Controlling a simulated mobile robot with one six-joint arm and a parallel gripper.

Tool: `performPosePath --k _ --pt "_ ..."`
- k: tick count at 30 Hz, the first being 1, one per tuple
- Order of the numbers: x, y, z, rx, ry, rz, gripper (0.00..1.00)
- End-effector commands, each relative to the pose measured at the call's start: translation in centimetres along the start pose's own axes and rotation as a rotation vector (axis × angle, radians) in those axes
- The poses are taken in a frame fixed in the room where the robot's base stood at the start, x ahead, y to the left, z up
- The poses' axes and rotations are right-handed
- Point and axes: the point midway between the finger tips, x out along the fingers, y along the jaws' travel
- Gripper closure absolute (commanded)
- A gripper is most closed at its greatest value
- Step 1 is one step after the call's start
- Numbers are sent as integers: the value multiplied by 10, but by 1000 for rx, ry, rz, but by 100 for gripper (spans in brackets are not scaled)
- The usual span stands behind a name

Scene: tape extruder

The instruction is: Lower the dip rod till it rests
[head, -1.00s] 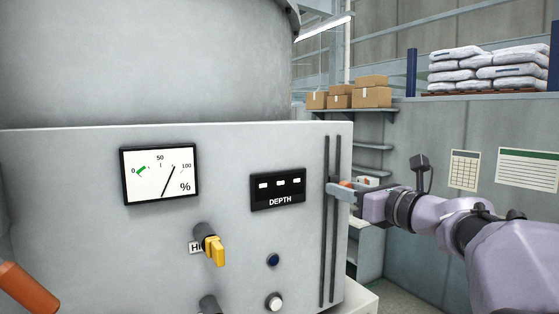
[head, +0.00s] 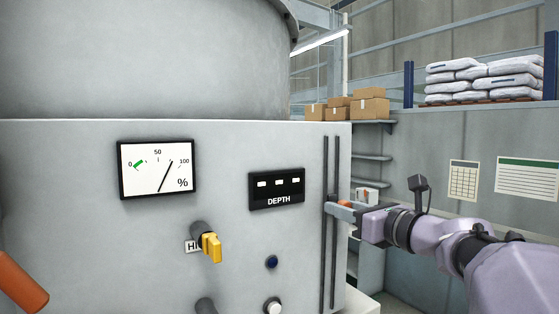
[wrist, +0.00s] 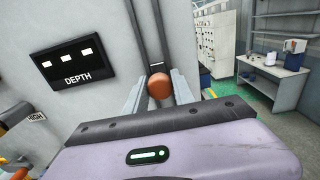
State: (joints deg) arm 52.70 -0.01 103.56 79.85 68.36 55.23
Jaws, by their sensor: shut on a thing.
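The dip rod's handle is a round orange-brown knob (wrist: 160,88) in front of two dark vertical rails (head: 329,262) at the right side of the grey machine front. My gripper (head: 338,209) is shut on the knob, one finger on each side of it, at about mid-height of the rails. The wrist view also shows my gripper (wrist: 158,80) around the knob. The rails run on below my gripper in the head view. The rod itself and its lower end are hidden. The depth display (head: 277,189) shows three white blocks and no readable number.
A percent dial (head: 157,169) has its needle between 50 and 100. A yellow selector handle (head: 210,247), a blue button (head: 271,262) and a white button (head: 273,307) are on the panel. A shelf unit with boxes (head: 369,108) stands behind. An orange bar (head: 20,282) shows lower left.

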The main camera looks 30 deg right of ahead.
Motion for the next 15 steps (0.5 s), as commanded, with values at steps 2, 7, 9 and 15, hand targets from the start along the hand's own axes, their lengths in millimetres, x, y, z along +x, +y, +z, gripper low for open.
performPosePath --k 2,7,9,15 --pt "0 0 -5 0 1 0 100" --pt "0 0 -12 1 1 0 100" --pt "0 0 -15 1 1 0 100" --pt "0 0 -23 1 1 0 100"
